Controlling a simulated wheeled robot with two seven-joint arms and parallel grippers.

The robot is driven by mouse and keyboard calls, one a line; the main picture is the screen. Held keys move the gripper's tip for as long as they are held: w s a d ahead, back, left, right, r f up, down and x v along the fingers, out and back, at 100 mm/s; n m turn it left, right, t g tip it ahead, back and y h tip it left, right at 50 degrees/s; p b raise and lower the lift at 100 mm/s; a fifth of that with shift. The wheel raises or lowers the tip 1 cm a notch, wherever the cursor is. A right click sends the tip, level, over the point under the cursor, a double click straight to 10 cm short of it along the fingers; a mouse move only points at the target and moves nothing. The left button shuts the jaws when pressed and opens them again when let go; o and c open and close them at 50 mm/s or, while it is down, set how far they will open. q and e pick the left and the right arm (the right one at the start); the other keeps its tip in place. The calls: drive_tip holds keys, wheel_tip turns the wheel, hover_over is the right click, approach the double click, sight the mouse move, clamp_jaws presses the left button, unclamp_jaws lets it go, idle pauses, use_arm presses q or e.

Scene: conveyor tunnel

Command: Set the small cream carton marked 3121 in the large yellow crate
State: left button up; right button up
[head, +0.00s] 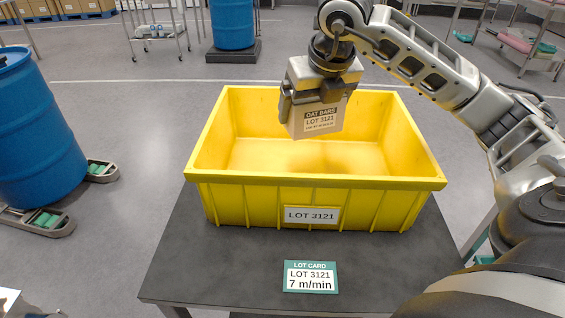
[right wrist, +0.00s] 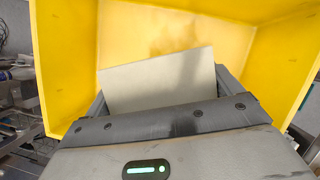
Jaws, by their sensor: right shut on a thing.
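The small cream carton (head: 318,120), printed OAT BARS and LOT 3121, hangs in my right gripper (head: 314,98). The gripper is shut on it, fingers on its two sides, pointing down. The large yellow crate (head: 316,182), labelled LOT 3121, stands on a dark table. In the head view the carton appears over the crate's opening; its exact height above the floor of the crate is hard to tell. In the right wrist view the carton (right wrist: 160,82) shows its plain top between the fingers, with the crate's yellow wall (right wrist: 65,60) around it. My left gripper is not in view.
A lot card (head: 310,277) reading LOT 3121, 7 m/min lies on the dark table (head: 215,262) in front of the crate. The crate's inside looks empty. Blue drums (head: 35,135) and wire carts (head: 155,38) stand on the floor beyond.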

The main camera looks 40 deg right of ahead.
sight(325, 126)
drive_tip(key=shift+s+d+f+b, duration=0.15)
drive_tip(key=shift+f+b, duration=0.35)
drive_tip(key=shift+f, duration=0.7)
wheel_tip(325, 126, down, 10)
drive_tip(key=shift+f, duration=0.1)
drive_tip(key=shift+f, duration=0.1)
drive_tip(key=o, duration=1.1)
drive_tip(key=v, duration=1.2)
